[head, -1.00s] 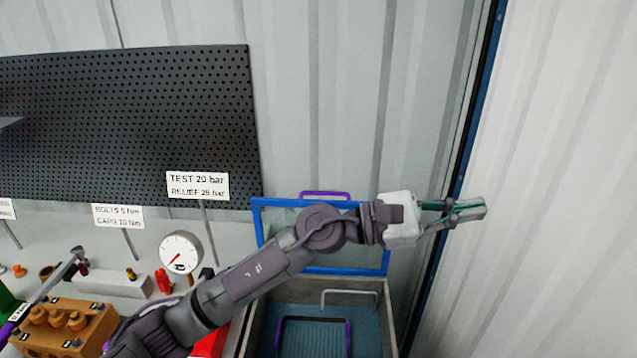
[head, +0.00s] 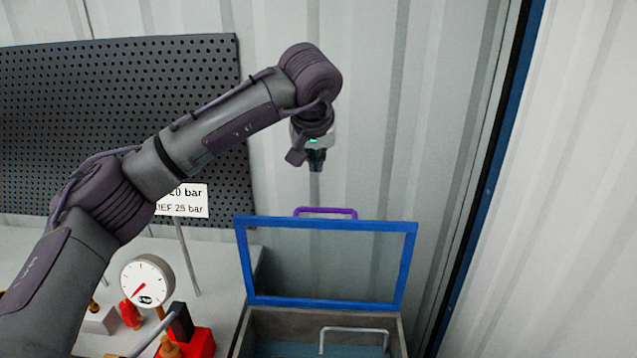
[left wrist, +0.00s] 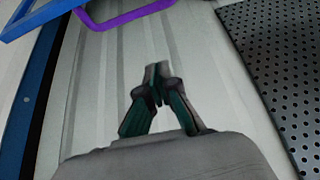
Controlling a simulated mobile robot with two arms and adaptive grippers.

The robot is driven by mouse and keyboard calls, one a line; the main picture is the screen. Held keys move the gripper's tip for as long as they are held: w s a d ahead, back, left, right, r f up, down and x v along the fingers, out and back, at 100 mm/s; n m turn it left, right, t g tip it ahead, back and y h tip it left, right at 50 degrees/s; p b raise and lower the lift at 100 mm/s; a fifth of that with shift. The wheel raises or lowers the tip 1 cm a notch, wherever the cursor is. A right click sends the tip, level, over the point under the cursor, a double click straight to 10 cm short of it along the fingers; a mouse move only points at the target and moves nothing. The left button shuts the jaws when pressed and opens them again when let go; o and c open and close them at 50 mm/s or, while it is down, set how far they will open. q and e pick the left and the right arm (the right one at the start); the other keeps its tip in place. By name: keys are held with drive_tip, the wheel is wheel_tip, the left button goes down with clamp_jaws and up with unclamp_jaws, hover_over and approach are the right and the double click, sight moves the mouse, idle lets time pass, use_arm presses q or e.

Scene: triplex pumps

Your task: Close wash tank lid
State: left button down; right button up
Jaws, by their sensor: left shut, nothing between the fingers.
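The wash tank lid (head: 325,224) is a blue frame with a clear pane, standing open and upright at the back of the wash tank (head: 285,320). A purple handle (head: 325,210) sits on the lid's top edge. In the left wrist view the handle (left wrist: 125,18) and a corner of the blue lid frame (left wrist: 40,15) show at the upper left. My left gripper (head: 316,167) points down above the handle, apart from it. Its fingers (left wrist: 157,75) are shut and empty. My right gripper is not in view.
A grey bent rod (head: 353,330) stands in the tank. Left of the tank are a pressure gauge (head: 147,280), a red block (head: 200,341) and a sign (head: 183,201). A black pegboard (head: 215,90) and a corrugated wall (head: 440,120) stand behind.

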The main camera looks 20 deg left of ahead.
use_arm(q)
wheel_tip(320, 180, down, 9)
drive_tip(key=p, duration=0.5)
drive_tip(key=shift+w, duration=0.35)
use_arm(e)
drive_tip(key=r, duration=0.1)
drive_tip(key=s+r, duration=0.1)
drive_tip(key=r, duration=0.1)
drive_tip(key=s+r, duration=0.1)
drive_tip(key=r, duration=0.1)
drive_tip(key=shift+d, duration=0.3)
